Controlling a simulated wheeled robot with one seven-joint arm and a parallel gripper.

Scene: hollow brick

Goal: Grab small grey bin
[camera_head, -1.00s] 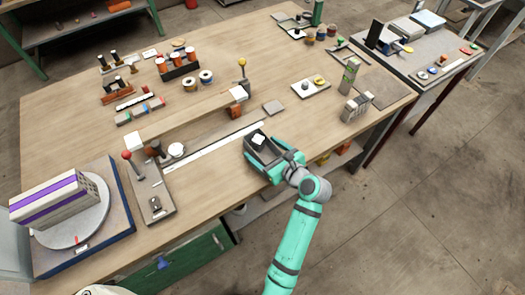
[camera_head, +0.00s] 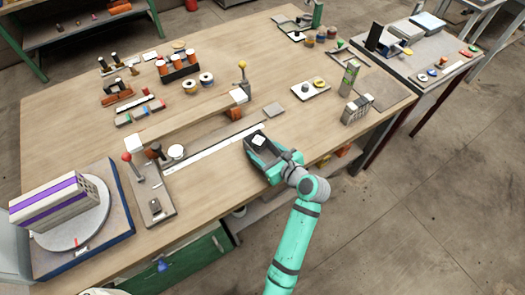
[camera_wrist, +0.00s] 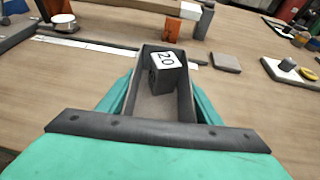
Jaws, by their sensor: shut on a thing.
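The small grey bin (camera_head: 268,152) is near the front edge of the wooden table, at the middle of the head view. A dark block with a white top marked "20" sits inside it. In the wrist view the bin (camera_wrist: 178,108) lies between the teal fingers of my gripper (camera_wrist: 165,98), one finger along each side wall. My gripper (camera_head: 269,160) is shut on the bin in the head view too. The bin's near end and underside are hidden by the gripper. I cannot tell whether the bin touches the table.
A long white strip (camera_head: 210,146) and a flat grey square plate (camera_head: 274,109) lie beyond the bin. A turntable (camera_head: 72,222) with a white and purple hollow brick stands at the left. A grey holed block (camera_head: 357,109) stands to the right. Bare table lies between.

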